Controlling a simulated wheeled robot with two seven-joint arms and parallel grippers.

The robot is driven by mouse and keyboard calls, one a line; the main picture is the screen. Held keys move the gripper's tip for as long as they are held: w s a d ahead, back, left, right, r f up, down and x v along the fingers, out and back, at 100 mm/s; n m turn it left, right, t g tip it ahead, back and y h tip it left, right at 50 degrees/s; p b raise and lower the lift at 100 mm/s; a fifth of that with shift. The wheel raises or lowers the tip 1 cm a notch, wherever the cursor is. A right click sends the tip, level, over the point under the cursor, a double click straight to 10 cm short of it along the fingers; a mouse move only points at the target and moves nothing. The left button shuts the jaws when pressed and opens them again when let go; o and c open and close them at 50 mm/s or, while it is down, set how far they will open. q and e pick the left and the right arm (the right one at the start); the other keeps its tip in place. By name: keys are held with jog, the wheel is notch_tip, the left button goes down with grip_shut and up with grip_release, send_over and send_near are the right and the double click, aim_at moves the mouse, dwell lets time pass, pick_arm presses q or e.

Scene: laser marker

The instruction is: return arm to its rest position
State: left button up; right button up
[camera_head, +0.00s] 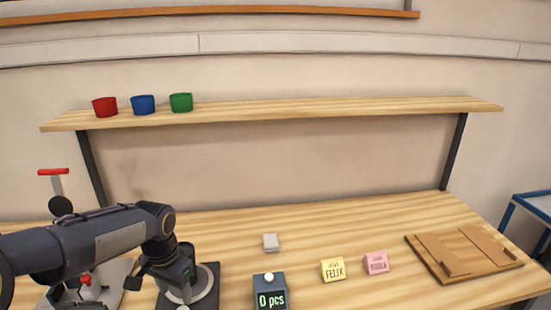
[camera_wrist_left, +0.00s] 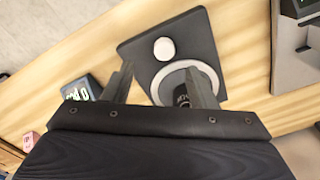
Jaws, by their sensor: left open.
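My left arm comes in from the left in the head view. Its gripper (camera_head: 172,283) is over a black base (camera_head: 211,272) that carries a round grey plate. In the left wrist view the gripper (camera_wrist_left: 160,88) is open, its fingers spread. The black base (camera_wrist_left: 135,45) shows beyond them, with a white round button (camera_wrist_left: 164,48) and a pale ring (camera_wrist_left: 213,75) around a dark centre. No held object shows between the fingers. The arm and gripper hide part of the base in the head view. My right gripper is not in view.
A counter reading "0 pcs" (camera_head: 270,291), a pale block (camera_head: 271,242), a yellow block (camera_head: 333,270) and a pink block (camera_head: 376,262) sit on the table. A wooden board (camera_head: 463,253) lies right. A red-handled device (camera_head: 57,187) stands left. Red, blue and green cups sit on the shelf (camera_head: 300,110).

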pick_arm(q)
jog(key=s+d+r+n+t+h, duration=0.2)
jog(key=s+d, duration=0.1)
jog(key=s, duration=0.7)
jog(key=s+d+r+n+t+h, duration=0.1)
jog(key=s+d+r+n+t, duration=0.1)
jog(key=s, duration=0.9)
jog(key=shift+d+r+n+t+h, duration=0.15)
jog(key=shift+d+n+t+h, duration=0.35)
jog(key=shift+d, duration=0.45)
